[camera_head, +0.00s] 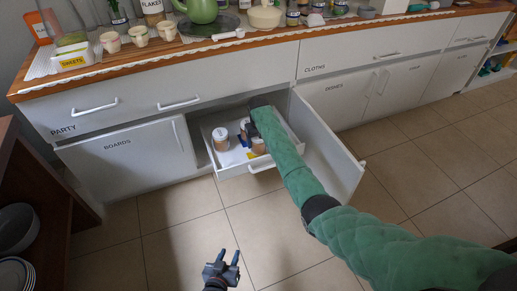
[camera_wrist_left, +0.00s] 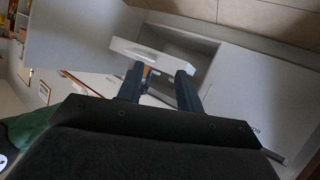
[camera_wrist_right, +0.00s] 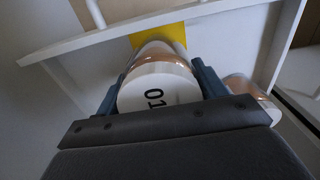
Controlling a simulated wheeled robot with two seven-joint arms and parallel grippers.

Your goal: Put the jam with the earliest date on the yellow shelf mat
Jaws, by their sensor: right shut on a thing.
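My right gripper (camera_wrist_right: 160,80) is shut on a jar (camera_wrist_right: 158,90) with a white lid reading "01" and a copper-coloured band. A second similar jar (camera_wrist_right: 248,92) stands to the right of it in the right wrist view. In the head view my right arm reaches into the pulled-out drawer (camera_head: 228,169) and hides the gripper's fingers. Jars with white lids stand there, one at the left (camera_head: 221,140). A small yellow patch (camera_head: 252,155) shows inside the drawer, and a yellow surface (camera_wrist_right: 165,35) lies beyond the held jar. My left gripper (camera_head: 222,268) is open and empty over the floor.
An open cabinet door (camera_head: 330,155) stands right of the drawer, close to my right arm. The counter (camera_head: 270,34) above holds cups, a green teapot (camera_head: 200,10) and a yellow "SWEETS" label (camera_head: 72,61). A brown shelf (camera_head: 45,200) with dishes stands at left. The tiled floor is clear.

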